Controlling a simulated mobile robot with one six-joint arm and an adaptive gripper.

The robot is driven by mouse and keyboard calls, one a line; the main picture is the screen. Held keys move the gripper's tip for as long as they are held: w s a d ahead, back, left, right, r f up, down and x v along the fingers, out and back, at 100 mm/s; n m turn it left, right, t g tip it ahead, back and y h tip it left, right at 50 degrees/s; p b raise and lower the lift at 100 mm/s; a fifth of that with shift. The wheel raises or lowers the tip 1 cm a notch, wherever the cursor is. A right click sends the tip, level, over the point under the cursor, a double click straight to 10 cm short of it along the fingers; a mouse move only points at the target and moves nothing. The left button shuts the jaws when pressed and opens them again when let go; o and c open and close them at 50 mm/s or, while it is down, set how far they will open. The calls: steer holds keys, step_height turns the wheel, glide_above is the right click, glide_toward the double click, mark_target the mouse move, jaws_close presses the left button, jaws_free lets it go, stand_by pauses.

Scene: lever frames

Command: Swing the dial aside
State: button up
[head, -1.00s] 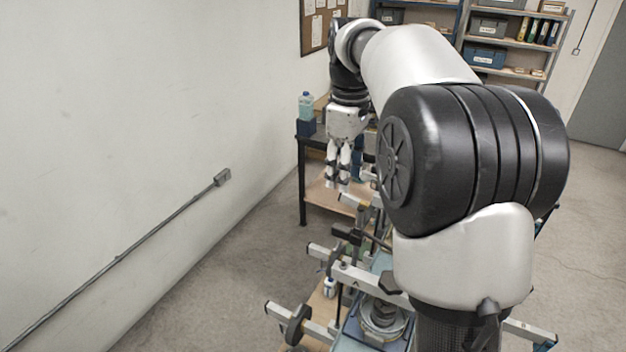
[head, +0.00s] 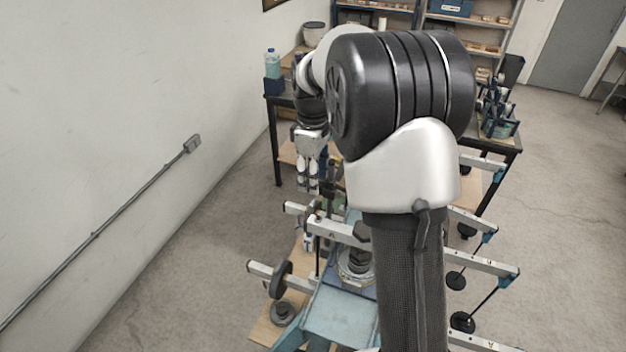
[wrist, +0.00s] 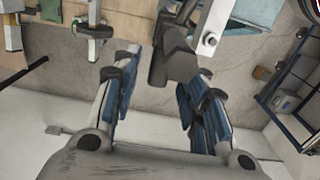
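My gripper (head: 308,178) is open, fingers pointing down, above the far left part of the lever frame. In the wrist view my gripper (wrist: 158,88) has its two fingers well apart with nothing held. A dark angular block (wrist: 175,62) shows just past the fingertips, nearer the right finger, beside the end of a pale bar (wrist: 212,28). I cannot tell whether it touches a finger. In the head view a dark round disc (head: 281,279) sits on a near left beam (head: 262,270). I cannot tell which part is the dial; my arm hides part of the frame.
Several pale beams (head: 485,262) with hanging black weights reach out to the right. A dark table (head: 275,130) with a bottle (head: 272,64) stands behind my gripper. A wall with a conduit (head: 125,216) is on the left. The floor between is clear.

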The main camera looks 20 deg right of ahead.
steer(key=shift+f, duration=0.95)
jaws_close()
